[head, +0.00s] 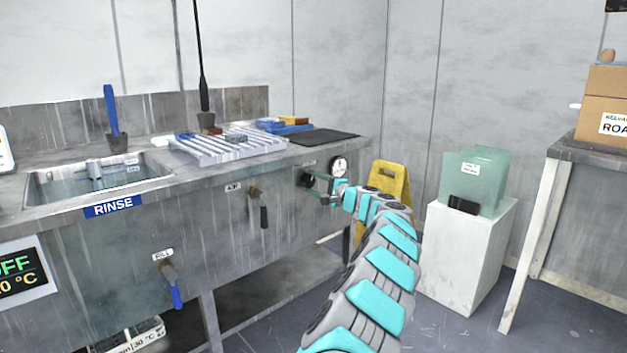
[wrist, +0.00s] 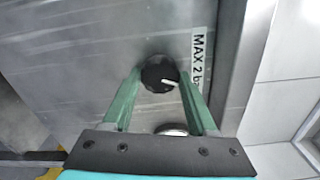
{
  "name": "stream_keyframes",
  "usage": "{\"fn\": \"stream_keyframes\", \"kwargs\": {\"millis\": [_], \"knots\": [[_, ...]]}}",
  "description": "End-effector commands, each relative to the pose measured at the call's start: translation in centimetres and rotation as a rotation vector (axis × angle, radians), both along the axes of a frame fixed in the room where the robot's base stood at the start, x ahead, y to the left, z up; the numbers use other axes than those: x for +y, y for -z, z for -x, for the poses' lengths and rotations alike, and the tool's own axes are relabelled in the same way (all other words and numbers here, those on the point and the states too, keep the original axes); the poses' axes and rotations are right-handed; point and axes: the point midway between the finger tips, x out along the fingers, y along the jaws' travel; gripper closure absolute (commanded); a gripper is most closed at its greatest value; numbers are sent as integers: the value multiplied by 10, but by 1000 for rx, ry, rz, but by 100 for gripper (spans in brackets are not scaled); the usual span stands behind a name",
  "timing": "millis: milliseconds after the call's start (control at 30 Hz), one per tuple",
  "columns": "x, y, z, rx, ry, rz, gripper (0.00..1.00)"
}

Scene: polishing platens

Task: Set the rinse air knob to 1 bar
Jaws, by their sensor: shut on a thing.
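The rinse air knob is a round black knob (wrist: 157,74) with a white pointer mark, on the grey metal front panel. In the wrist view the mark points right and slightly down. My gripper (wrist: 160,78) has its two green fingers on either side of the knob, shut on it. In the head view my gripper (head: 320,189) reaches the knob (head: 306,179) at the bench's right end. A round white-faced gauge (head: 339,166) sits just right of the knob; its reading is too small to tell. In the wrist view the gauge (wrist: 172,129) shows only edge-on.
A "MAX 2 b..." label (wrist: 198,62) is beside the knob, cut off by a finger. Left along the panel are an air valve handle (head: 263,214) and a blue fill handle (head: 175,293). A yellow floor sign (head: 389,178) stands close behind my arm. A white plinth (head: 468,252) stands right.

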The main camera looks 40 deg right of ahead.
Motion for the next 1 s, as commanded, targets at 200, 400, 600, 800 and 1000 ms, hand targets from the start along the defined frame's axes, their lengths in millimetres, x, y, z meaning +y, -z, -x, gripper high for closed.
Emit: {"fn": "stream_keyframes", "kwargs": {"millis": [200, 400, 600, 800, 1000], "knots": [[-1, 0, 0, 7, 2, -71, 97], [-1, 0, 0, 8, 2, -95, 97], [-1, 1, 0, 8, 2, -97, 97], [-1, 1, 0, 8, 2, -96, 37], [-1, 0, 0, 8, 1, -96, 15]]}}
